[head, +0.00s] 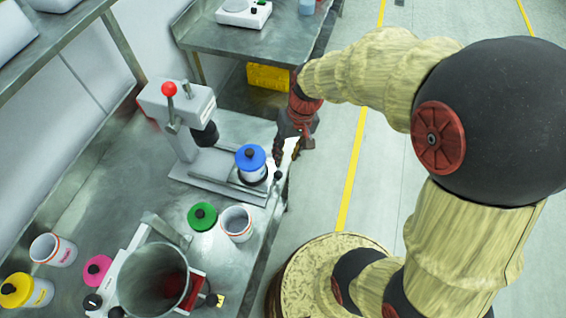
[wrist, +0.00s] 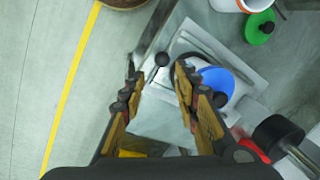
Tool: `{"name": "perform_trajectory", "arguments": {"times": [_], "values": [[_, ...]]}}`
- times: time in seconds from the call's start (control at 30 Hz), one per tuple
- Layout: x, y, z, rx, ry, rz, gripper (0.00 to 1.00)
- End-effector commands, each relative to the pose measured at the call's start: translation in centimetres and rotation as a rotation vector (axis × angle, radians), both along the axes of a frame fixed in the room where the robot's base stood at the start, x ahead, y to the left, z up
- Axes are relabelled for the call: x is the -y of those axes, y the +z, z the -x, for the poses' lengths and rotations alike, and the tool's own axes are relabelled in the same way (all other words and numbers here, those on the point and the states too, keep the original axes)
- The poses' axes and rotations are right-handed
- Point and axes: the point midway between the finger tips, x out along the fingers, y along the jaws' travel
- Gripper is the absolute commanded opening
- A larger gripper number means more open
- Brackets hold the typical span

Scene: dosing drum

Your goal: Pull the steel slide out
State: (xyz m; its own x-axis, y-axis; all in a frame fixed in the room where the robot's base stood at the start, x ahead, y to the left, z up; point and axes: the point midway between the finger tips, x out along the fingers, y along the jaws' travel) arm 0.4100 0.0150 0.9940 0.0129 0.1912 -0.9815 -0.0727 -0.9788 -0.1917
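The steel slide (head: 229,180) lies in the base of the bench press, with a white jar with a blue lid (head: 251,158) at its outer end. Its small black ball knob (head: 278,175) stands at the bench edge. In the wrist view the knob (wrist: 162,59) appears between my fingertips, beside the blue lid (wrist: 216,82). My gripper (head: 289,153) points down, open and empty, just beyond the knob in the head view. Its two fingers also show apart in the wrist view (wrist: 156,70). I cannot tell the height gap between fingertips and knob.
The press has a red-ball lever (head: 169,89) and a black head (head: 205,133). A green lid (head: 202,216), an open white jar (head: 236,223) and a steel drum (head: 152,280) stand nearer on the bench.

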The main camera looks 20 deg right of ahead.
Motion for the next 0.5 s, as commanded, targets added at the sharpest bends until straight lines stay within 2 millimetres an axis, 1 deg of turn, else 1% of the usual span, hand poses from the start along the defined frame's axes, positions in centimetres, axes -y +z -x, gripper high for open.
{"name": "perform_trajectory", "arguments": {"times": [0.03,0.1,0.2,0.5], "values": [[0.2,0.7,-0.1,0.003,-0.001,0.0,0.31],[0.3,1.4,0.0,0.002,0.001,0.001,0.31],[0.4,1.9,0.0,0.0,0.001,0.001,0.31],[0.4,2.1,0.0,0.0,0.0,0.001,0.31]]}}
